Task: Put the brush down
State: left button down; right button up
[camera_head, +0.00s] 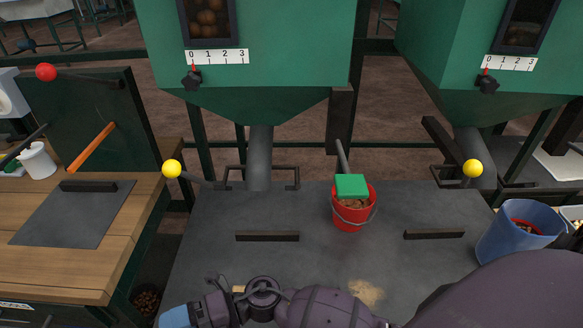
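I cannot pick out a brush with certainty. My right arm reaches in from the lower right and runs left along the bottom edge, low over the grey bench top (210,240). Its far end (205,311) is dark, with a blue piece (175,318) beyond it, cut by the bottom edge. I cannot tell whether the blue piece is part of my arm or something held, and no fingertips show clearly. A small tan piece (239,289) shows beside the wrist, partly hidden. My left gripper is not in view.
A red bucket (346,219) with brown contents and a green-headed, grey-handled tool (351,186) stands on the bench. Tan powder (366,292) lies near my forearm. A blue bucket (517,236) stands right. Two dark bars (267,236) (434,234) lie across the bench. Green hoppers (250,60) hang behind.

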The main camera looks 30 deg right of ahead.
jog(key=w+d+f+m+t+h, duration=0.2)
jog(key=d+m+t+h, duration=0.8)
jog(key=d+m+t, duration=0.75)
jog(key=s+d+f+m+g+h, duration=0.8)
jog(key=s+d+m, duration=0.4)
jog(key=m, duration=0.3)
jog(key=shift+s+f+g+h, duration=0.3)
jog(key=shift+s+f+g, duration=0.05)
jog(key=shift+f+g, duration=0.4)
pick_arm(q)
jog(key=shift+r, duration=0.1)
pick_arm(e)
jog(key=shift+r, duration=0.1)
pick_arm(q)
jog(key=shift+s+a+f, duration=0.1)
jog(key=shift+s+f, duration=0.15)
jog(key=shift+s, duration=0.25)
pick_arm(e)
jog(key=shift+r, duration=0.1)
